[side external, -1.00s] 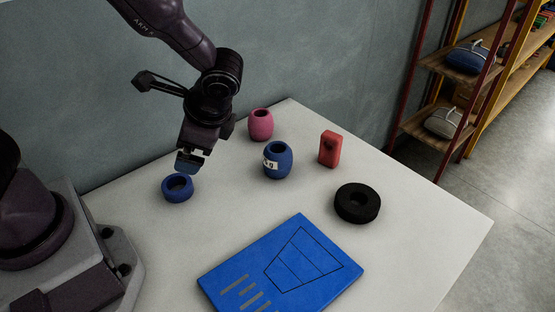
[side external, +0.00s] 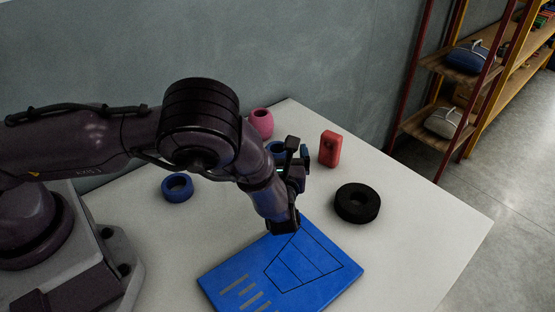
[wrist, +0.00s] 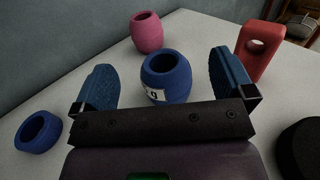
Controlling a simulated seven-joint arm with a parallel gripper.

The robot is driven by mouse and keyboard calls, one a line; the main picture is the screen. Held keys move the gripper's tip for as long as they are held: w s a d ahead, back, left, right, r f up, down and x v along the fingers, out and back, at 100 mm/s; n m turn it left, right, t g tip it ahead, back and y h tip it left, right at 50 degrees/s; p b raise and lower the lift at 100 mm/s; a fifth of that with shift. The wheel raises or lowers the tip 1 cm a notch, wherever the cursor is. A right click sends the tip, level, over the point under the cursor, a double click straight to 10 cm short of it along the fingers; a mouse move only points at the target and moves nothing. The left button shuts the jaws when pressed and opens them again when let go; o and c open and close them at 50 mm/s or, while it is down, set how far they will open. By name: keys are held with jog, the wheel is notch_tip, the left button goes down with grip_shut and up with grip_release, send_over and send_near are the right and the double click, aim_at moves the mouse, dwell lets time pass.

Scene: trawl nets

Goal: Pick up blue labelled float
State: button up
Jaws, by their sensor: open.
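The blue labelled float (wrist: 166,75) is a barrel-shaped blue piece with a hole in its top and a white label on its side. In the wrist view it stands upright on the table, ahead of my gripper (wrist: 166,85) and between the lines of its two fingers. The fingers are wide apart with nothing held. In the side view my arm hides most of the float, and only part of its top rim (side external: 275,147) shows. My gripper (side external: 300,165) is on the near right side of the float there; whether it touches is hidden.
A pink float (wrist: 147,32) stands behind, and a red block with a hole (wrist: 258,50) stands to the right. A blue board (side external: 230,280) lies in front. The table's right front is clear.

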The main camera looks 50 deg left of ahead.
aim_at(277, 154)
notch_tip(277, 154, down, 4)
jog(key=shift+a, duration=0.1)
jog(key=x, duration=0.5)
jog(key=c, duration=1)
jog(key=shift+o, duration=0.2)
jog(key=shift+r, duration=0.1)
